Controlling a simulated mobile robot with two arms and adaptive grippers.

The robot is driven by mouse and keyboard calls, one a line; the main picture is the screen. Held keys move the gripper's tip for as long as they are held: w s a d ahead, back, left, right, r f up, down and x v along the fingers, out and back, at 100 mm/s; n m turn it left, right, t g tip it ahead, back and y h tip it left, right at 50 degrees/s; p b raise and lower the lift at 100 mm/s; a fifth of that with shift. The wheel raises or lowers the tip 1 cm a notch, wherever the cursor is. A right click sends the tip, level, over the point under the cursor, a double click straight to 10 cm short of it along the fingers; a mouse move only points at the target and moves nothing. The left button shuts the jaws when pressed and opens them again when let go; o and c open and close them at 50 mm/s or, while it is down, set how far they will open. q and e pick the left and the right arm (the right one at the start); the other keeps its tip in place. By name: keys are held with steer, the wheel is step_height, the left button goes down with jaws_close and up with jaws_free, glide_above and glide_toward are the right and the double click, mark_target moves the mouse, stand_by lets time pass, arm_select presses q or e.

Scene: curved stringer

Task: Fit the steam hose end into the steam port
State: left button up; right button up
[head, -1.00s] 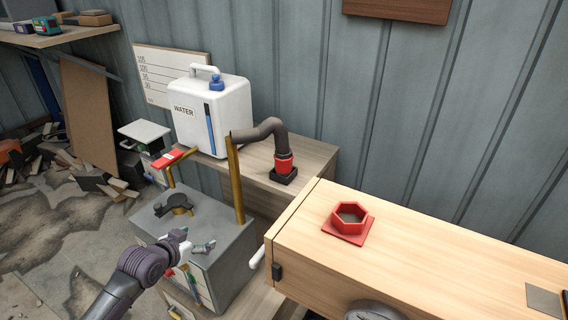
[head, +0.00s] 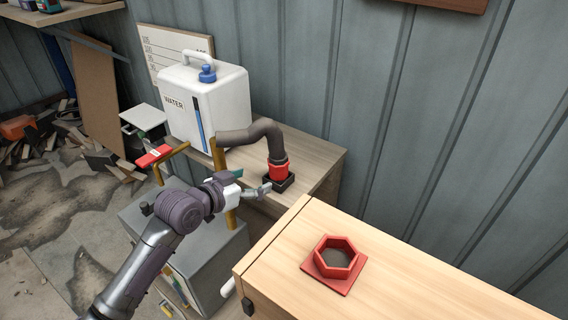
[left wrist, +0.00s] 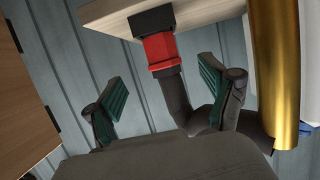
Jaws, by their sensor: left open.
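The steam hose is a thick grey bent tube (head: 262,132). Its red end (head: 278,172) points down into a small black block (head: 279,184) on the back bench. My left gripper (head: 252,182) is open and empty, just left of the red end. In the left wrist view the open fingers (left wrist: 160,95) stand either side of the line to the red end (left wrist: 160,50), which lies beyond the tips; no contact is clear. The steam port, a red hexagonal ring on a square plate (head: 338,258), is empty on the light wooden worktop. My right gripper is not in view.
A white water canister (head: 230,95) stands behind the hose. Yellow posts (head: 218,155) rise beside my left arm, one also close in the left wrist view (left wrist: 275,70). A grey cabinet (head: 195,225) is below. The worktop around the port (head: 400,285) is clear.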

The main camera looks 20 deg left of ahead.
mark_target(272, 168)
arm_select(q)
steer(key=x, duration=0.5)
steer(key=shift+w+d, duration=0.15)
steer(key=shift+w, duration=0.15)
steer(key=shift+w+d+f+p, duration=0.1)
steer(key=shift+w+f+p, duration=0.05)
steer(key=shift+w+p, duration=0.15)
steer(key=w, duration=0.1)
steer(key=w+p, duration=0.1)
steer(key=shift+w+d, duration=0.3)
steer(key=shift+d, duration=0.1)
steer(key=x, duration=0.2)
steer(key=shift+w+d+f, duration=0.1)
steer(key=shift+w+f, duration=0.15)
steer(key=shift+f, duration=0.05)
steer(key=shift+c, duration=2)
steer(key=c, duration=0.8)
steer(key=shift+c, duration=0.4)
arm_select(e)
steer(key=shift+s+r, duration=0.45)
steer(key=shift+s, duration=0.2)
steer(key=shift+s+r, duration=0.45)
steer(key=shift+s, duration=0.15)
arm_select(q)
steer(key=shift+r, duration=0.2)
